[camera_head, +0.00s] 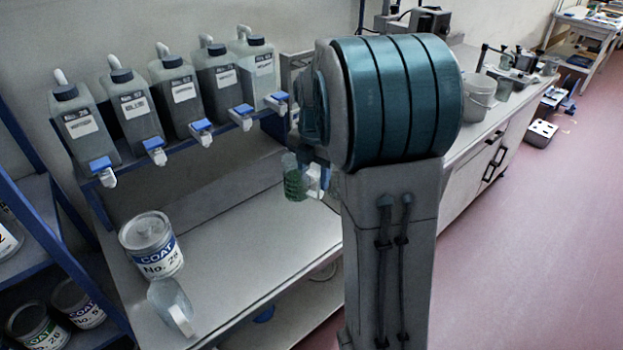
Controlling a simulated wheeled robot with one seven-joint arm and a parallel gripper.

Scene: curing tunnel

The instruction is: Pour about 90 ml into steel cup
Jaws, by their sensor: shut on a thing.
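My gripper (314,180) is partly hidden behind my arm, at the middle of the picture. It is shut on a small clear beaker (293,181) that looks green inside. The beaker is held upright in the air above the bench, below and slightly right of the rightmost dispenser tap (277,101). I cannot make out its fill level or markings. I cannot pick out a steel cup for sure; my arm hides part of the bench.
Several grey dispenser bottles (129,108) with blue-handled taps stand on a rack over the bench (255,262). A COAT No. 29 can (150,245) and a clear jug (170,303) stand at the bench's left end. A grey bucket (479,92) stands farther right. The pink floor (540,240) is open.

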